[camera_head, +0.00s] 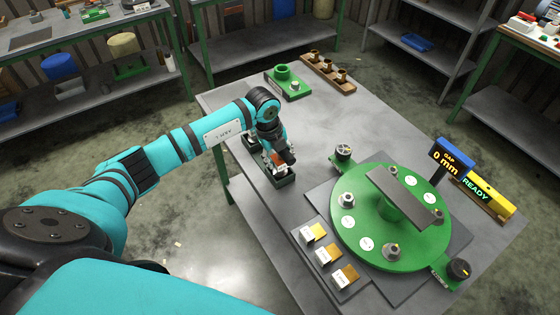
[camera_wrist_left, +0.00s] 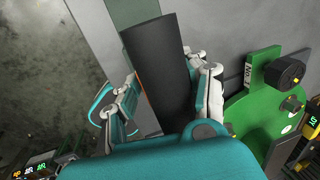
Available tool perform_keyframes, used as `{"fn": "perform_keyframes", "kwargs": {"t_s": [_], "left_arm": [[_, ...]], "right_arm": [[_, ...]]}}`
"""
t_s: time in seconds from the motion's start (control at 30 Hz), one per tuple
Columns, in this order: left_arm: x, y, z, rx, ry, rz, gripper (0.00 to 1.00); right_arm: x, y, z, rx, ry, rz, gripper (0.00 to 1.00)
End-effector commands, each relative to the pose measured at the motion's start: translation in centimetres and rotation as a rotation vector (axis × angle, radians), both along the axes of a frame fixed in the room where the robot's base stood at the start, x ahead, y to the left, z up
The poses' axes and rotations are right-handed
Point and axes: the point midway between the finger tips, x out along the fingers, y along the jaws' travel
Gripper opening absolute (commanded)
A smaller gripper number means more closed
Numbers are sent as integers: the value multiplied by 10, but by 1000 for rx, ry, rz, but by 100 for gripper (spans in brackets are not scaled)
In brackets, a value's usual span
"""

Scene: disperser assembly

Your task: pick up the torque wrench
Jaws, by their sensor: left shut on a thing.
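My left gripper (camera_head: 277,163) is over the left edge of the table, at a small dark green holder (camera_head: 283,180). In the left wrist view the gripper (camera_wrist_left: 170,85) is shut on a thick black handle, which I take for the torque wrench (camera_wrist_left: 158,55). The fingers lie on both sides of the handle. The rest of the wrench is hidden by the gripper and my wrist. I cannot tell whether it still touches the holder. My right gripper is not in view.
A green round plate (camera_head: 428,235) with knobs and a raised bar is right of the gripper. A tray of labelled blocks (camera_head: 341,284) lies in front. A gap display reading 0 mm (camera_head: 452,158) and a yellow READY block (camera_head: 488,192) stand at the right. Bare tabletop (camera_head: 235,97) lies behind.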

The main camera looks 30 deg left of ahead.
Motion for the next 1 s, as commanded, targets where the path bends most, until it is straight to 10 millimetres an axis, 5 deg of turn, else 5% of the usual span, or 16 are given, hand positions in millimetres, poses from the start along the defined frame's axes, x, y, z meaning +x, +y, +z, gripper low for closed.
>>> {"fn": "perform_keyframes", "kwargs": {"t_s": [0.37,0.6,1.0], "left_arm": [[2,0,8,-2,-6,0,0],[3,0,37,-1,-12,-1,0],[-38,-75,41,-3,-6,-6,0]], "right_arm": [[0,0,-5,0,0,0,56],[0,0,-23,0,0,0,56],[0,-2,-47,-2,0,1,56]]}}
